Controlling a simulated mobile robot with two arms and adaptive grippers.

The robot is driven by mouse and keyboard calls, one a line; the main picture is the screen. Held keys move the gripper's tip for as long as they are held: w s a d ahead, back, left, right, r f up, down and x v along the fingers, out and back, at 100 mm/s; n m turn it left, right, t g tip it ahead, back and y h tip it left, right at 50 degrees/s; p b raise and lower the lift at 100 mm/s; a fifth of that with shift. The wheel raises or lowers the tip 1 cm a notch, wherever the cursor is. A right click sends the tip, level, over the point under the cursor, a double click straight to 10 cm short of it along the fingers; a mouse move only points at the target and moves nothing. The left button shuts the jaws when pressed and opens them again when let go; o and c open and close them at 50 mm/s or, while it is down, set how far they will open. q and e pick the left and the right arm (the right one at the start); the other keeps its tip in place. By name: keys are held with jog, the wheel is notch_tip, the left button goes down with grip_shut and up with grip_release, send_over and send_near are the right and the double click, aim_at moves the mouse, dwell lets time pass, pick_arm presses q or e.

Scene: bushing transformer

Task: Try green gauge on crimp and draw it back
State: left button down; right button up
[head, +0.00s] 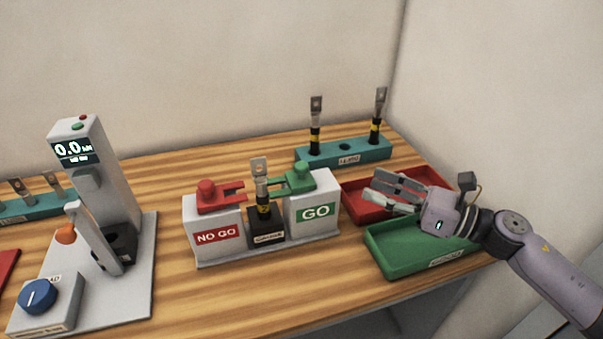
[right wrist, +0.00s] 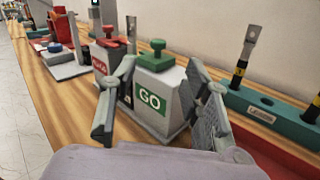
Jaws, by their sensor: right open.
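The green gauge (head: 297,179) sits on top of the white GO block (head: 314,214); its prongs point left to the crimp (head: 262,192). The crimp is a terminal with a yellow and black band, upright in the black holder (head: 266,229). Whether the prongs touch the crimp I cannot tell. In the right wrist view the green gauge (right wrist: 157,55) shows between and beyond the fingers. My right gripper (head: 382,190) is open and empty, to the right of the GO block above the trays. My left gripper is not in view.
A red gauge (head: 216,194) sits on the NO GO block (head: 217,238). A red tray (head: 355,202) and a green tray (head: 400,268) lie at the right. A teal rack (head: 367,151) holds two terminals behind. A tester with a display (head: 76,151) stands at the left.

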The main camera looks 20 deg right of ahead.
jog(key=n, duration=0.2)
jog(key=p, duration=0.7)
send_near(301, 165)
jog(key=shift+g, duration=0.3)
jog(key=x, duration=0.9)
jog(key=shift+w+d+r, duration=0.1)
jog(key=shift+d+r, duration=0.05)
jog(key=shift+r, duration=0.15)
jog(key=shift+w+a+f, duration=0.15)
jog(key=shift+w+a, duration=0.2)
jog(key=shift+a, duration=0.1)
jog(key=shift+c, duration=0.4)
grip_shut()
